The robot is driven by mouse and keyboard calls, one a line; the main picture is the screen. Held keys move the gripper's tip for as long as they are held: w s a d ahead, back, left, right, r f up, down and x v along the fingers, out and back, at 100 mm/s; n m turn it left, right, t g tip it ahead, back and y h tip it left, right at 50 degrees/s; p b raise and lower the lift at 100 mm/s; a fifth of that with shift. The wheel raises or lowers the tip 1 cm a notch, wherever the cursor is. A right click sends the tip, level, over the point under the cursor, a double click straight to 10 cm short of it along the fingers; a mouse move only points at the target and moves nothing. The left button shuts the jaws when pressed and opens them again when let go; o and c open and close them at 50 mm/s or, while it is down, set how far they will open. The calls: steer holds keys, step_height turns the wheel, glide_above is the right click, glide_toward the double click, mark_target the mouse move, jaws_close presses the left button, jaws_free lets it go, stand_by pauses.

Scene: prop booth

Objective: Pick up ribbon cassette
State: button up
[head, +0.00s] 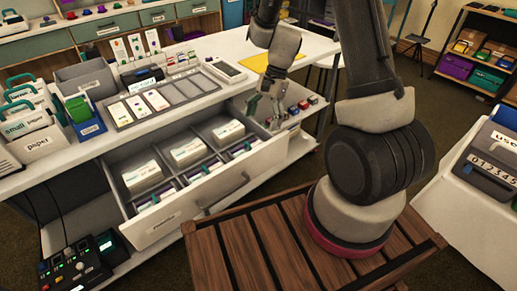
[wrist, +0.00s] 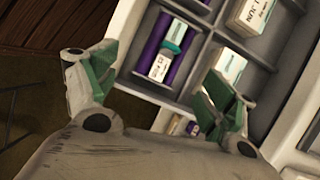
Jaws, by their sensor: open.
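My gripper (wrist: 160,76) is open over the pulled-out drawer, its two green-padded fingers apart in the wrist view. In the head view my gripper (head: 264,108) is above the drawer's right end. Between and beyond the fingers, a purple item with a white label and teal part (wrist: 168,52), likely the ribbon cassette, lies in a grey compartment. The fingers do not appear to touch it. Its label is too small to read surely. Similar white-and-purple items (head: 243,149) lie in the drawer's front compartments in the head view.
White card stacks (head: 188,152) fill the rear compartments. Small coloured blocks (head: 303,105) line the drawer's right end. The white drawer front (head: 215,195) and grey dividers are close edges. A white counter (head: 50,165) with trays stands behind.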

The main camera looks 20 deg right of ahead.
steer(key=m, duration=0.2)
glide_above(255, 145)
step_height(255, 145, down, 6)
steer(key=shift+f, duration=0.1)
steer(key=x, duration=0.5)
steer(key=shift+a, duration=0.3)
steer(key=shift+c, duration=0.2)
steer(key=c, duration=0.7)
